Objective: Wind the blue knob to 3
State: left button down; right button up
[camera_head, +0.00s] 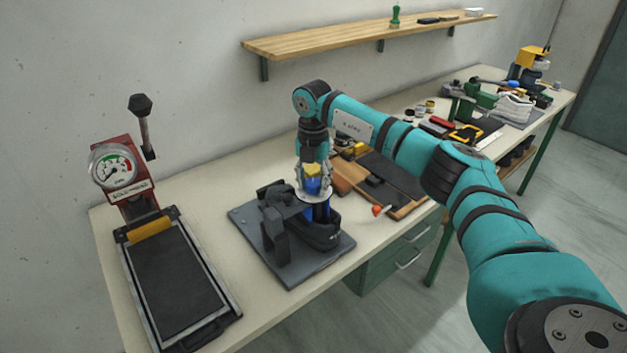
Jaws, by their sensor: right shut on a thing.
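The blue knob (313,186) sits on top of a black machine (288,222) with a white round disc (315,195) under the knob. The machine stands on a dark grey base plate (300,272) on the workbench. My right gripper (313,179) comes down from above and is shut around the knob, with a yellow piece showing between its fingers. The number the knob points to is too small to read. My left gripper is not in the view.
A red press with a gauge (114,166) and a black pad (173,282) stands at the left of the bench. A wooden board with dark tools (398,207) lies right of the machine. A wooden shelf (340,39) hangs above.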

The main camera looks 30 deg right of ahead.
aim_at(312, 182)
jog(key=shift+w+r+m, duration=0.1)
jog(key=shift+m, duration=1.5)
jog(key=o, duration=1.2)
jog(key=shift+c, duration=0.2)
notch_tip(312, 182, up, 12)
